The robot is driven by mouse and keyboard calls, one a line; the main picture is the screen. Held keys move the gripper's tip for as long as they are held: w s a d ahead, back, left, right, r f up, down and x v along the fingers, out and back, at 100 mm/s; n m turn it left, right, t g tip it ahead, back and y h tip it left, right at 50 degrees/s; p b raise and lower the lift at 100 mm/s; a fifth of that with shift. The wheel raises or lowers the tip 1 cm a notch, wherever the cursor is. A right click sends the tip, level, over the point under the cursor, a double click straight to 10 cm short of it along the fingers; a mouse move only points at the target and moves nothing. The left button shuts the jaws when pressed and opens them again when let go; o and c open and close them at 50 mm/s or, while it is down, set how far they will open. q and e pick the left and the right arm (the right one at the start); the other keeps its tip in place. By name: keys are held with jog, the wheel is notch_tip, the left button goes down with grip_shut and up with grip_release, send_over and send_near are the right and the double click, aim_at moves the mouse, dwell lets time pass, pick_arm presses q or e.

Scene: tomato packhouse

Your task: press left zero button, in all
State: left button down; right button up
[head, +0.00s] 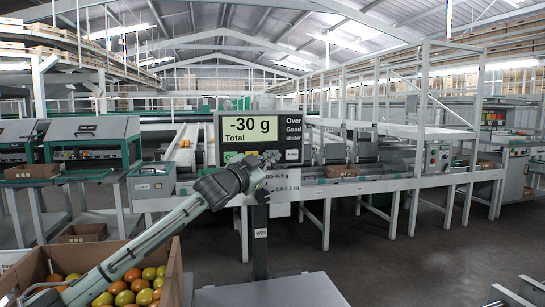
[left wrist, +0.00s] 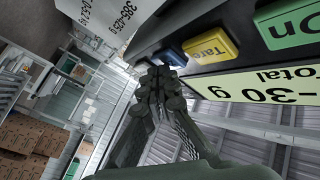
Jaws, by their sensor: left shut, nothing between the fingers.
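The scale's indicator (head: 301,124) stands on a dark post, and its display (head: 250,130) reads -30 g, Total. In the left wrist view, the picture is turned over: a green On button (left wrist: 290,22), a yellow Tare button (left wrist: 210,46) and a blue button (left wrist: 171,56) sit in a row. The blue button's label cannot be read, and my gripper partly hides it. My left gripper (head: 270,160) is shut and empty at the indicator's lower edge. Its fingertips (left wrist: 160,80) are close to the blue button; I cannot tell whether they touch it. My right gripper is not in view.
A cardboard box of tomatoes (head: 172,277) stands at the lower left, under my left arm. The scale's platform (head: 275,291) is bare. A weight card (head: 278,190) hangs below the indicator. Conveyors and steel frames (head: 410,183) stand behind; the floor at right is open.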

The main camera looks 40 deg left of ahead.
pick_arm(q)
jog(key=shift+w+a, duration=0.1)
jog(key=shift+a, duration=0.05)
dwell(0.5)
jog(key=shift+s+d, duration=0.55)
jog(key=shift+d, duration=0.1)
jog(key=shift+s+d+b, duration=0.85)
jog(key=shift+s+d, duration=0.75)
jog(key=shift+d, duration=0.3)
